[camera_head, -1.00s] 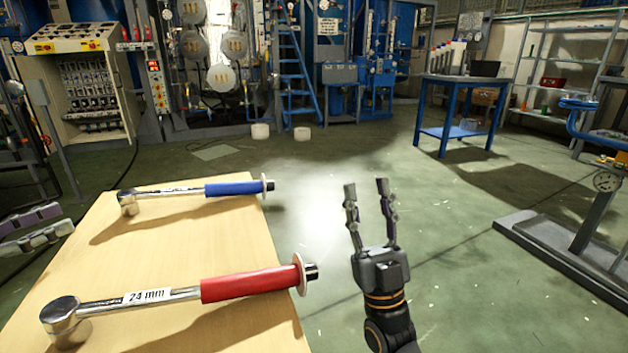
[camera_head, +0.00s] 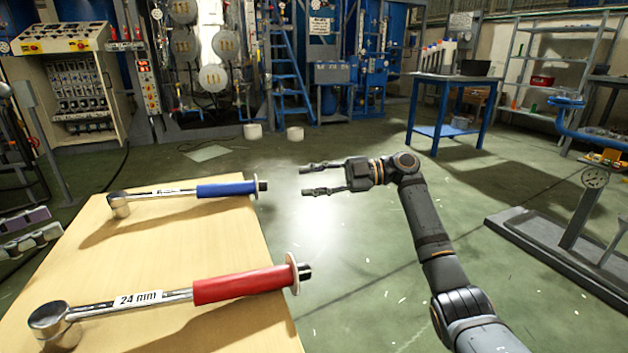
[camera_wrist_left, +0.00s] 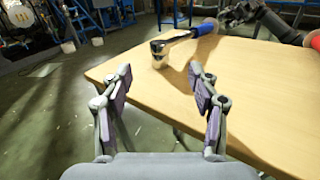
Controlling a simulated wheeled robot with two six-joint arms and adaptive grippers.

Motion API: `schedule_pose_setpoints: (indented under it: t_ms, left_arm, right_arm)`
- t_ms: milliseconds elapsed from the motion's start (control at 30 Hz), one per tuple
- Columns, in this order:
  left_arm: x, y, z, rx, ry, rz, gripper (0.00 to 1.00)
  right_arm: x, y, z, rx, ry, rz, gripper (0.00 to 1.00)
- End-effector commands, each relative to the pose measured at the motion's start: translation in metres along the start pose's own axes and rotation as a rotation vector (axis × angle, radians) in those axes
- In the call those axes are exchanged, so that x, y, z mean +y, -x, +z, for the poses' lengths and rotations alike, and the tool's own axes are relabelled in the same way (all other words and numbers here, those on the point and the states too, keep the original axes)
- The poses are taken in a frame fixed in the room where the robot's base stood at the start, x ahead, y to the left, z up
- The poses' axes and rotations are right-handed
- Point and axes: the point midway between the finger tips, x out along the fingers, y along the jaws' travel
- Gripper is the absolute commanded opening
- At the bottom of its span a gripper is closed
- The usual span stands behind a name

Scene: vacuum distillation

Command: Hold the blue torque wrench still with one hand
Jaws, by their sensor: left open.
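The blue torque wrench (camera_head: 226,189) lies on the far part of the wooden table, its metal head to the left and its handle reaching the right edge. In the left wrist view the wrench (camera_wrist_left: 204,28) lies beyond my fingers, head nearest. My left gripper (camera_head: 54,222) is open and empty at the left edge of the head view, apart from the wrench head; its spread fingers (camera_wrist_left: 160,72) show in the wrist view. My right gripper (camera_head: 304,180) is open and empty, its fingers pointing left at the handle's end, with a gap between.
A red torque wrench (camera_head: 240,284) marked 24 mm lies nearer on the wooden table (camera_head: 150,260). A blue table (camera_head: 445,130) stands at the back right, and a grey metal stand base (camera_head: 540,245) is at the right.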

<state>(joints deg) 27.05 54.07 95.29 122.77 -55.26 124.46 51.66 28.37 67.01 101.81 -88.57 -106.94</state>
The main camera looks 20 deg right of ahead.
Motion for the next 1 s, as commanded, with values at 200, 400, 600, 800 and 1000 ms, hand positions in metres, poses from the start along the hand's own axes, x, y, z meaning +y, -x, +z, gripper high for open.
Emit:
schedule_pose_setpoints:
  t_ms: [200,400,600,800,1000]
  left_arm:
    - [0.000,0.000,0.000,0.000,0.000,0.000,0.61]
    - [0.000,0.000,0.000,0.000,0.000,0.000,0.61]
    - [-0.001,-0.017,0.001,-0.008,0.000,-0.003,0.61]
    - [-0.001,-0.059,0.003,-0.009,0.001,-0.004,0.61]
    - [0.000,-0.091,0.001,-0.005,0.001,-0.002,0.61]
  right_arm:
    - [0.000,0.004,-0.007,0.028,0.023,-0.016,0.38]
    - [0.000,0.004,-0.006,0.026,0.021,-0.015,0.38]
    - [0.000,0.004,-0.006,0.026,0.020,-0.015,0.38]
    - [0.000,0.004,-0.006,0.025,0.020,-0.015,0.38]
    - [0.000,0.004,-0.006,0.025,0.019,-0.015,0.38]
